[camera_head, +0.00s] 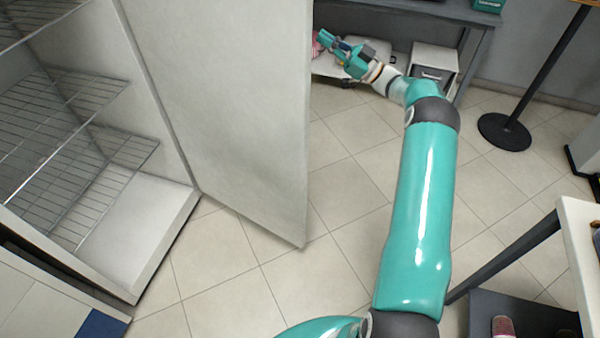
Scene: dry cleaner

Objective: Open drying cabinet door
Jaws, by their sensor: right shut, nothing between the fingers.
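The white drying cabinet (130,258) stands at the left, with wire shelves inside. Its door (235,120) is swung wide open and stands out from the cabinet's right side. My right arm reaches up from the bottom of the view, to the right of the door. My right gripper (327,42) is shut and empty, just right of the door's outer edge and apart from it in the picture. The door's handle does not show. My left gripper is not in view.
A grey table (480,17) with a small drawer unit (434,60) below stands at the back. A dark post on a round base (504,132) is at the right. A white-topped table (575,215) is at the lower right. The tiled floor between is clear.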

